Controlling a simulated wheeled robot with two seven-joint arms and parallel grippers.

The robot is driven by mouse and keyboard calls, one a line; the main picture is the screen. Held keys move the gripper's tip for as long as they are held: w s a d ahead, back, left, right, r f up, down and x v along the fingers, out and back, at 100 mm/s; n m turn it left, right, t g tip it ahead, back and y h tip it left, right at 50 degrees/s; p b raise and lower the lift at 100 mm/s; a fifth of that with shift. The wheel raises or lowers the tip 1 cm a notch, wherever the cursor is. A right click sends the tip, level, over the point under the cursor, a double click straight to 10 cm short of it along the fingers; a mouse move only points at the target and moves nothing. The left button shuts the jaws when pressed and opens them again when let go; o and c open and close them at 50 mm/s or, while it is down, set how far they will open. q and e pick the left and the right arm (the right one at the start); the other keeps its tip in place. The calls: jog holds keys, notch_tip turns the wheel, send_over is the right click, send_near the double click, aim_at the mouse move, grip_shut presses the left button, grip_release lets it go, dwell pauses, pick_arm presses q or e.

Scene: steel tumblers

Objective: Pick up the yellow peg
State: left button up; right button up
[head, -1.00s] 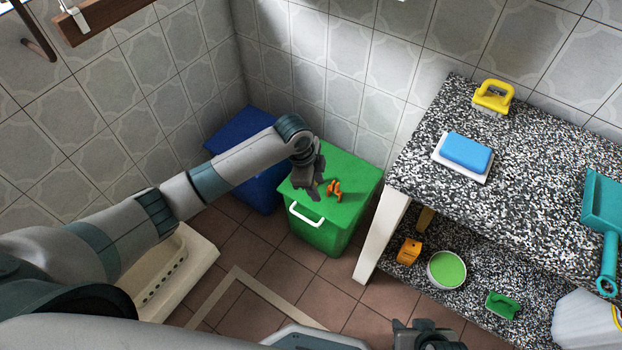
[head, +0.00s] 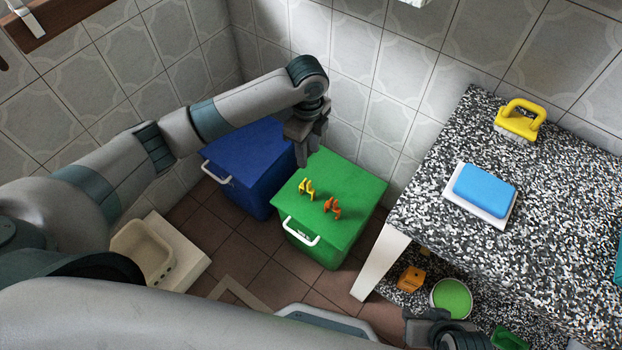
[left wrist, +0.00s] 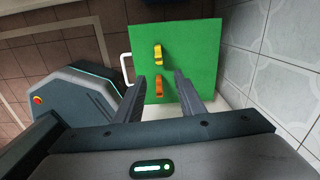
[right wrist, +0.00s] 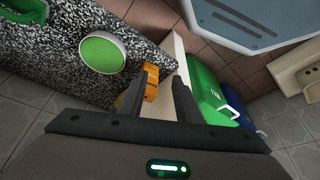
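The yellow peg (head: 307,188) rests on the green bin's lid (head: 350,188), beside an orange peg (head: 331,208). My left gripper (head: 302,158) is above the back-left part of the lid, apart from both pegs. In the left wrist view, the yellow peg (left wrist: 158,55) lies beyond the fingertips and the orange peg (left wrist: 159,87) shows between the fingers. The left gripper (left wrist: 159,77) is open and empty. My right gripper (head: 425,318) is far from the pegs, near the shelf; its fingers (right wrist: 160,80) are open and empty in the right wrist view.
A blue bin (head: 245,165) stands left of the green bin. A speckled counter (head: 425,210) is on the right, with a blue sponge (head: 485,190) and a yellow-handled brush (head: 520,118). An orange item (head: 411,279) and a green-filled bowl (head: 452,298) are on the lower shelf. Tiled walls close the back.

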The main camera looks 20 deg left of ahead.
aim_at(307, 189)
pick_arm(q)
jog(key=shift+w+r, duration=0.15)
pick_arm(e)
jog(key=shift+w, duration=0.15)
